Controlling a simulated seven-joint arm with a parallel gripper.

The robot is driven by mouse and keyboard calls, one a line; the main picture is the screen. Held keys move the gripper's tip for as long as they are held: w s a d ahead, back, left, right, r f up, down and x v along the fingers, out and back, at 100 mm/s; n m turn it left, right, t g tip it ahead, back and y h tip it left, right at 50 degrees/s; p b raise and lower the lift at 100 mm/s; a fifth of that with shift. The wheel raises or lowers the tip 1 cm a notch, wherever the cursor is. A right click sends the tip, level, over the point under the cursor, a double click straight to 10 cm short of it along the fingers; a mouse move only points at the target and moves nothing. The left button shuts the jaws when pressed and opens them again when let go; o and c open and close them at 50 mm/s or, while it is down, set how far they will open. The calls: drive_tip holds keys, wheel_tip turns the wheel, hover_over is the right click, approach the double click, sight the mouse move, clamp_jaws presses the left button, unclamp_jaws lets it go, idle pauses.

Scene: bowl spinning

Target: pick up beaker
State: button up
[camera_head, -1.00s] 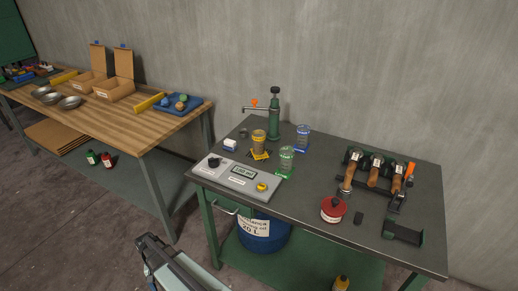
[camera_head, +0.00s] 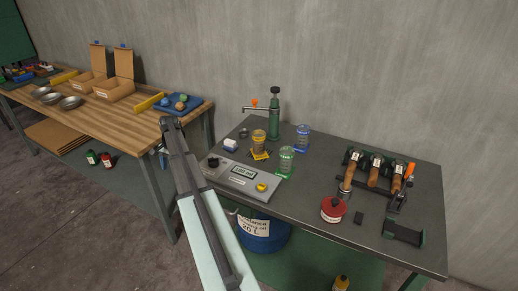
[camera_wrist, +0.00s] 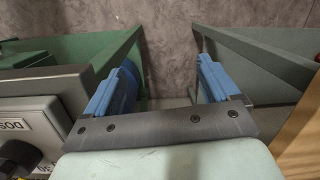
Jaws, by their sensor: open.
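Three small clear beakers stand on the dark metal bench: one with yellow (camera_head: 259,138), one with green (camera_head: 286,157) and one with blue (camera_head: 303,134) colouring. Each stands at a pad of its own colour. My gripper (camera_head: 163,158) is at the left end of this bench, over the gap beside the wooden table and left of all the beakers. In the wrist view my gripper (camera_wrist: 163,80) has its two blue fingers wide apart with nothing between them. No beaker shows in the wrist view.
A grey control box (camera_head: 240,178) with a display and knobs lies in front of the beakers. A green pump-like stand (camera_head: 275,115) rises behind them. A red container (camera_head: 333,208) and a rack of wooden-handled tools (camera_head: 373,175) are to the right. A wooden table (camera_head: 125,110) is at left.

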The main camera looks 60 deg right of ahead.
drive_tip(key=s+d+r+m, duration=0.1)
drive_tip(key=s+d+r, duration=0.1)
drive_tip(key=d+r, duration=0.5)
drive_tip(key=m+h, duration=0.2)
approach(259, 138)
drive_tip(key=w+d, duration=0.2)
drive_tip(key=d, duration=0.1)
wheel_tip(259, 138, down, 12)
drive_tip(key=shift+s+a+f, duration=0.15)
drive_tip(key=c, duration=1.4)
